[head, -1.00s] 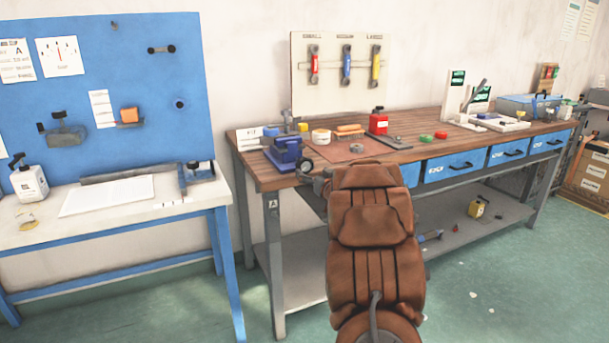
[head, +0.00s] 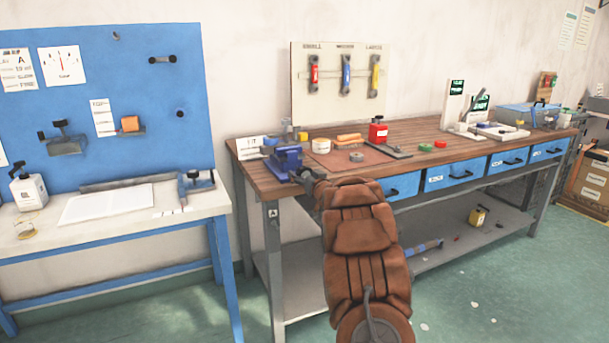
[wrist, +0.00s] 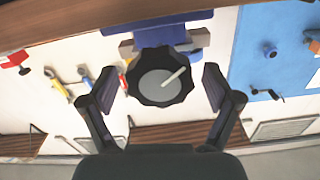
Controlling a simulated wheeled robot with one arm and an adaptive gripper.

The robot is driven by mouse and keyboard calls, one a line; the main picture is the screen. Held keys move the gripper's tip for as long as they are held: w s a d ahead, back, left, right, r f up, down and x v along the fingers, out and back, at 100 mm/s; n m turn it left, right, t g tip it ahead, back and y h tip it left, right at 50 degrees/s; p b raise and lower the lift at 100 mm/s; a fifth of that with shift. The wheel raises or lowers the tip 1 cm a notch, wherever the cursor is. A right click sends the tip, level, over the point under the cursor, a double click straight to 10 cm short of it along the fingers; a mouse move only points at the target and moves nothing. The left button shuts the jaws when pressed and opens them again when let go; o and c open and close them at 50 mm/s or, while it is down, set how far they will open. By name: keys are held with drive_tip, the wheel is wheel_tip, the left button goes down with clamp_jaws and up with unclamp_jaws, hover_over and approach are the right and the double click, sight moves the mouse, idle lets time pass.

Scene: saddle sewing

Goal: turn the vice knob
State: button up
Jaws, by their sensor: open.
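The blue vice (head: 285,160) stands on the left front corner of the wooden workbench. Its round black knob (wrist: 160,80), with a grey face and a pale line, shows in the wrist view in front of the blue vice body (wrist: 160,32). My gripper (wrist: 158,88) is open, with one finger on each side of the knob and gaps visible at both sides. In the head view my gripper (head: 306,178) is at the vice's front, and it hides the knob there.
The wooden bench (head: 410,132) holds a white tub (head: 321,146), a red bottle (head: 378,131) and several small items right of the vice. A blue-framed white table (head: 110,222) stands to the left. Green floor is open in front.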

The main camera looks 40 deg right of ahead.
drive_tip(key=shift+w, duration=0.2)
drive_tip(key=c, duration=1.2)
